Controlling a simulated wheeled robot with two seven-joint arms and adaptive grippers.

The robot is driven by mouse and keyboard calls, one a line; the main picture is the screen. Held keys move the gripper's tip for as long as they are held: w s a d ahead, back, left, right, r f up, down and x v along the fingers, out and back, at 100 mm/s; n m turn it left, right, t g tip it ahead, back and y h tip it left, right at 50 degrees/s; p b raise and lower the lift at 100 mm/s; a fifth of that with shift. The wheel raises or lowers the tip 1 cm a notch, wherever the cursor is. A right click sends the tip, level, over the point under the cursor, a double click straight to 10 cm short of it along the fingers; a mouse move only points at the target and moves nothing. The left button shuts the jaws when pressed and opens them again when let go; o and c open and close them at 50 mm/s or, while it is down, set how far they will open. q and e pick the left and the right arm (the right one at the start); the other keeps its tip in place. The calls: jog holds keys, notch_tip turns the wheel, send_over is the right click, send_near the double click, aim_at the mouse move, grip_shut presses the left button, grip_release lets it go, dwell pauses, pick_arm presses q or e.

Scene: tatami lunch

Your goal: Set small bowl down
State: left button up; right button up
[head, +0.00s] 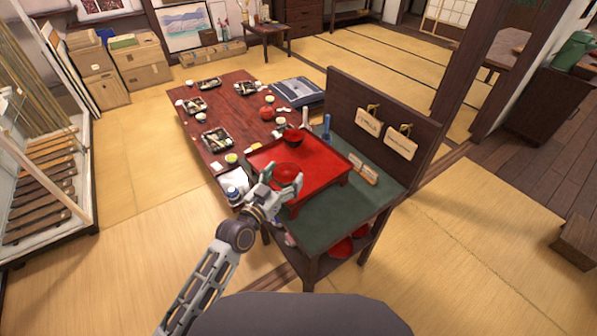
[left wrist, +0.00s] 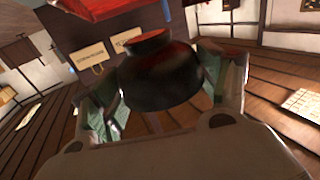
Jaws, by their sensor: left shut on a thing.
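A small red bowl (head: 286,169) is between the fingers of my left gripper (head: 281,183), at the near edge of the red tray table (head: 322,172). In the left wrist view the bowl (left wrist: 160,78) looks dark outside with red at its top, and both fingers press on its sides. My left gripper is shut on it. I cannot tell whether the bowl touches the tray table. A second, dark red bowl (head: 294,137) sits towards the back of the tray table. My right gripper is not in view.
The tray table stands on a green-topped stand (head: 322,232) with a dark upright panel (head: 385,125) carrying hanging tags. A low red-brown table (head: 226,101) with several set dishes lies behind. A white and blue bottle (head: 234,196) is close to my left gripper. The tray table's right part is clear.

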aim_at(292, 173)
pick_arm(q)
jog(key=w, duration=0.1)
jog(key=w+d+f, duration=0.2)
jog(key=w, duration=0.1)
jog(key=shift+f, duration=0.15)
jog(key=shift+w+d+f, duration=0.25)
jog(key=shift+w, duration=0.15)
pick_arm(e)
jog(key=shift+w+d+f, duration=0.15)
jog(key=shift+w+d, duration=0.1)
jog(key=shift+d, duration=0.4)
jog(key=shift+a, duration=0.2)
pick_arm(q)
jog(key=shift+w+d+f+b, duration=0.25)
jog(key=shift+w+b, duration=0.05)
jog(key=shift+w, duration=0.1)
jog(key=shift+w+d+f, duration=0.3)
jog(key=shift+w+f, duration=0.15)
jog(key=shift+w, duration=0.15)
jog(key=shift+w+d+f, duration=0.2)
jog(key=shift+w+f, duration=0.15)
jog(key=shift+f, duration=0.25)
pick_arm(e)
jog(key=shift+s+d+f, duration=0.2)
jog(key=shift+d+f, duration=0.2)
